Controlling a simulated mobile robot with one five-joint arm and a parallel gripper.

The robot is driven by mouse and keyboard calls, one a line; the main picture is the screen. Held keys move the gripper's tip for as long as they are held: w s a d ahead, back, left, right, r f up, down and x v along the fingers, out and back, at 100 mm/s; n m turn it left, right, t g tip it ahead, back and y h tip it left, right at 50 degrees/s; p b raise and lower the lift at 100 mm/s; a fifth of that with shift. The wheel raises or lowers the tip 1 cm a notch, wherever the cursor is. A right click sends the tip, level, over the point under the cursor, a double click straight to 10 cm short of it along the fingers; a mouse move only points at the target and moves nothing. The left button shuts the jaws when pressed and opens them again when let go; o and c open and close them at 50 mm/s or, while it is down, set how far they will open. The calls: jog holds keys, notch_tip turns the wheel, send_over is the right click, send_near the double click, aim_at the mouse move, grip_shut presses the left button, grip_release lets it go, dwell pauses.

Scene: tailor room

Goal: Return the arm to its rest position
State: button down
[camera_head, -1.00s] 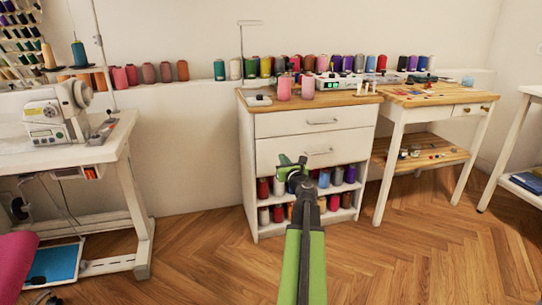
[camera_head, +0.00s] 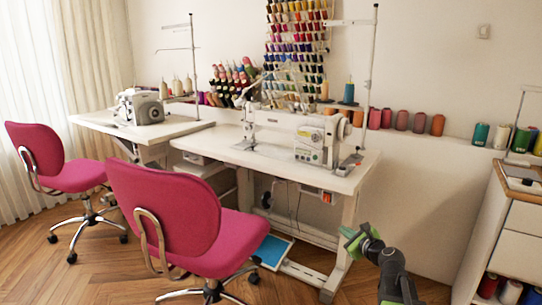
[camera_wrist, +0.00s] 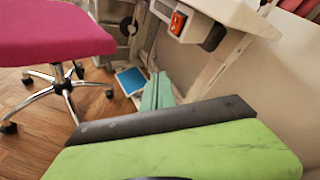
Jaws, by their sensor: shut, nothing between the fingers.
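My gripper (camera_head: 354,238) shows at the lower right of the head view, at the end of my dark and green arm. It is in front of the wall between the sewing table and the white cabinet, and its fingers look closed and empty. In the wrist view the green fingers of my gripper (camera_wrist: 158,92) lie together with nothing between them. The lower part of my arm runs out of the bottom of the head view.
A sewing table (camera_head: 275,168) with a machine stands left of my gripper. A pink chair (camera_head: 180,220) is in front of it, with another pink chair (camera_head: 60,160) further left. A white cabinet (camera_head: 500,235) stands at the right edge.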

jog(key=s+a+f+n+g+p, duration=0.1)
jog(key=s+a+f+n+g, duration=0.3)
jog(key=a, duration=0.3)
jog(key=s+a+f+n+g+y, duration=0.1)
jog(key=s+a+f+n+g, duration=0.15)
jog(key=a+n, duration=0.4)
jog(key=s+a+f+n+g+p, duration=0.1)
jog(key=s+a+f+n+g, duration=0.15)
jog(key=s+a+n, duration=0.4)
jog(key=s+d+f+n+g+h, duration=0.5)
jog(key=s+d+f+n, duration=0.15)
jog(key=s+n, duration=0.3)
notch_tip(320, 180, up, 38)
jog(key=s+p, duration=0.1)
jog(key=p, duration=3.7)
jog(key=shift+d+r, duration=0.15)
jog(key=shift+r, duration=0.05)
jog(key=shift+s, duration=0.1)
